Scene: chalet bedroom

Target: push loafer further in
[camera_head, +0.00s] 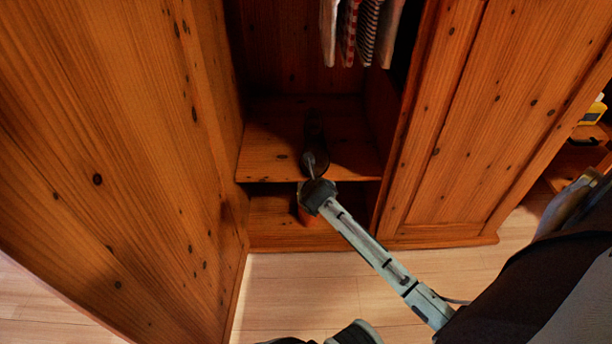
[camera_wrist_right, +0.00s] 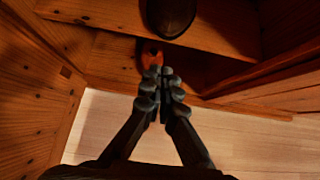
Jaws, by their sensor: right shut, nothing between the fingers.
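A dark loafer (camera_head: 315,130) lies on the wardrobe shelf (camera_head: 265,150), pointing front to back, near the middle of the shelf's width. Its rounded near end (camera_wrist_right: 171,14) shows at the top of the right wrist view, close to the shelf's front edge. My right gripper (camera_head: 312,166) is at the front of the shelf by the loafer's near end. In the right wrist view its fingers (camera_wrist_right: 164,72) are together with nothing between them, and a gap shows between them and the loafer. Contact cannot be told from the head view. My left gripper is not in view.
An orange item (camera_wrist_right: 151,54) stands in the compartment below the shelf. Clothes (camera_head: 360,30) hang above. A large wooden door or panel (camera_head: 120,150) stands on the left, a closed door (camera_head: 480,120) on the right. The wooden floor (camera_head: 295,295) in front is partly clear.

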